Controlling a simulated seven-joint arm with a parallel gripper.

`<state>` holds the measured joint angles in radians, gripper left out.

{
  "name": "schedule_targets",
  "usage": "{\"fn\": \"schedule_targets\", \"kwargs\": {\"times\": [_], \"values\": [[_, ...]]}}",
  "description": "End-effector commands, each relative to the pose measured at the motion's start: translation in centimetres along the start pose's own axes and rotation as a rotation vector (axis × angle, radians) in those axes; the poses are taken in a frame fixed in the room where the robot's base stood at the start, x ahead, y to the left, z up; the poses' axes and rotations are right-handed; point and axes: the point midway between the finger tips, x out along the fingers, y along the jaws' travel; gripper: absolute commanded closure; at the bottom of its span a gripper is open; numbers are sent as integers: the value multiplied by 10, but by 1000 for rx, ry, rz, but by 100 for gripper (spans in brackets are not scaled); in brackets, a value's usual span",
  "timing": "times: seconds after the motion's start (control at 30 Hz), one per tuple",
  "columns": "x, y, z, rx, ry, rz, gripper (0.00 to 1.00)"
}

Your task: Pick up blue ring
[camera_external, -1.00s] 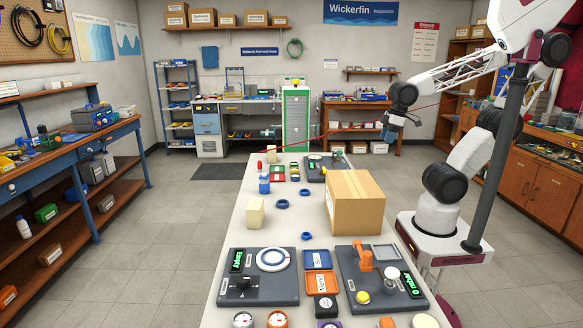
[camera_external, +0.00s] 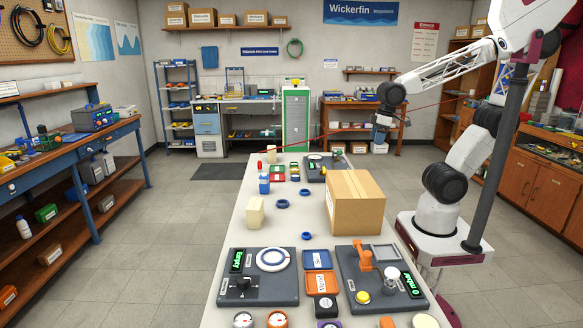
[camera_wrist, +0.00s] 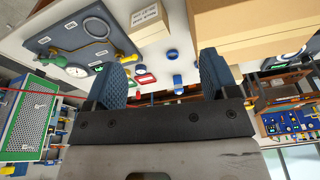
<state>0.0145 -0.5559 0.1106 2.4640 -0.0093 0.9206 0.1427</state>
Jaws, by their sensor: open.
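Three blue rings lie on the white bench: one left of the cardboard box (camera_external: 282,204), one a little farther back (camera_external: 305,193), and one nearer the front (camera_external: 306,236). I cannot tell which one the task means. My gripper (camera_external: 380,132) is in the air beyond the right edge of the bench, apart from every ring. In the wrist view my gripper (camera_wrist: 162,76) is open, with nothing between its two dark blue fingers. Small blue shapes, likely a ring (camera_wrist: 172,54) among them, show past the fingers in that view.
The large cardboard box (camera_external: 355,204) stands on the bench's right side, between my base and the rings. A blue block (camera_external: 264,184) and a cream block (camera_external: 255,213) stand to the left. Dark instrument panels (camera_external: 258,276) occupy the front.

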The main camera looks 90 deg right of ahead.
Motion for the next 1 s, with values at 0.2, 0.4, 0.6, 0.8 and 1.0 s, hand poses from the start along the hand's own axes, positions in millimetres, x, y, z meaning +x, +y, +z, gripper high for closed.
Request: {"fn": "schedule_targets", "kwargs": {"times": [0.2,0.4,0.6,0.8,1.0], "values": [[20,-4,-47,141,-35,7,20],[44,-7,-90,276,-63,17,20],[74,-9,-130,411,-92,31,20],[110,-10,-168,545,-119,49,20],[151,-10,-203,679,-143,69,20]]}}
